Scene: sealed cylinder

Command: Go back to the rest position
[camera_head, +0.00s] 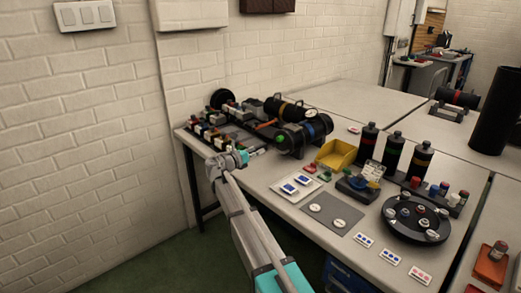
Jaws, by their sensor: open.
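My arm reaches up from the bottom of the head view to the left end of the table. My gripper (256,151) is small in this view, beside the teal wrist part, over or near the table's left edge. It is open, and I see nothing held in it. A dark rack (217,137) with several small red, white and grey parts stands just behind it. A black cylinder assembly (303,132) with a gauge lies to its right. The exact gap between my gripper and the rack cannot be told.
The table (285,180) carries a yellow bin (336,154), several black bottles (392,152), a round black turntable (415,219), a grey mat (331,213) and a white tray (297,187). A brick wall (90,150) stands at left. Green floor (185,262) is clear left of my arm.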

